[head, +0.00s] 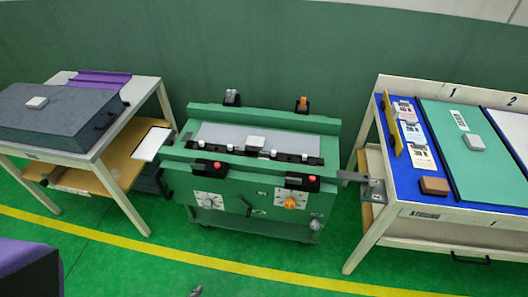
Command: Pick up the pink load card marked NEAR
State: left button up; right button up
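Several small printed cards lie in a row on the blue left bay of the right table. The farthest card (404,110) looks pale pink. A white card (412,132) is in the middle, and another pale card (422,157) is nearest. Their print is too small to read, so I cannot tell which is marked NEAR. Neither of my grippers can be made out in the head view.
A yellow bar (391,125) stands along the cards' left side. A brown block (435,186) lies in front of them. A green panel (455,148) is to their right. A green machine (250,205) stands in the middle, a dark case (55,118) on the left table.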

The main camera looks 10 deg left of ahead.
aim_at(407, 111)
jog(key=i+l+z, duration=0.25)
jog(key=l, duration=0.25)
jog(key=i+l+z, duration=0.25)
jog(key=i+l, duration=0.1)
jog(key=l, duration=0.15)
